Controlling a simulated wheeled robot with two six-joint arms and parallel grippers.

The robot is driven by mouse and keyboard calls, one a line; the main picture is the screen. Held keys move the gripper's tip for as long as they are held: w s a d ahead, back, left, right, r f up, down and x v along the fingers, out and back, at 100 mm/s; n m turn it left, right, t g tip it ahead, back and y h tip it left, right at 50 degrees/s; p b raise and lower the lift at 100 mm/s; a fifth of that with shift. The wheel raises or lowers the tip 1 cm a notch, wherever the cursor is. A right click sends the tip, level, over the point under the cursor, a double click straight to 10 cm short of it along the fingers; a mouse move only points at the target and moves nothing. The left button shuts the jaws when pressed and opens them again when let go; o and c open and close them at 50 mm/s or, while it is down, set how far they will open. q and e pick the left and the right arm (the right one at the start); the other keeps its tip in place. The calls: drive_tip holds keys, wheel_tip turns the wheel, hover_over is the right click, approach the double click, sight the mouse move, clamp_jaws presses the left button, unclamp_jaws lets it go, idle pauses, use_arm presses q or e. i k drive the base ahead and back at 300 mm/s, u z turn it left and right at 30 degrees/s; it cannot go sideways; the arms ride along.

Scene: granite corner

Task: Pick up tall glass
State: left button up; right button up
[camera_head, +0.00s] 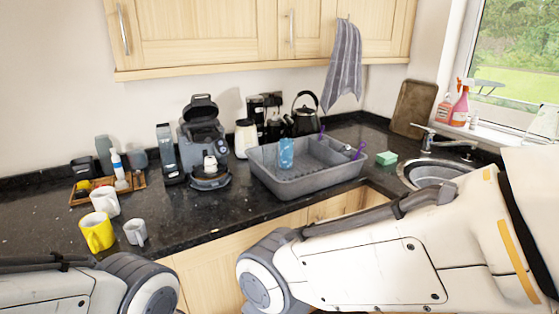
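A tall blue-tinted glass (286,153) stands upright at the near left part of the grey dish rack (283,186) on the dark granite counter. My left arm shows at the lower left and my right arm crosses the lower right, in front of the counter. Neither gripper is in the picture, so I cannot see whether they hold anything. No gripper shows near the glass.
A coffee machine (203,135) stands left of the rack. A yellow mug (97,232), a white mug (105,200) and a grey mug (135,232) stand at the left. A green sponge (386,158) lies between rack and sink (433,172). A kettle (305,115) stands behind.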

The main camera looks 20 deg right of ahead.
sight(269, 152)
drive_tip(key=u, duration=0.05)
drive_tip(key=k, duration=0.6)
drive_tip(key=z, duration=0.75)
drive_tip(key=i, duration=0.65)
drive_tip(key=z, duration=0.6)
drive_tip(key=i, duration=0.75)
drive_tip(key=u, duration=0.65)
drive_tip(key=i, duration=0.65)
drive_tip(key=u, duration=0.6)
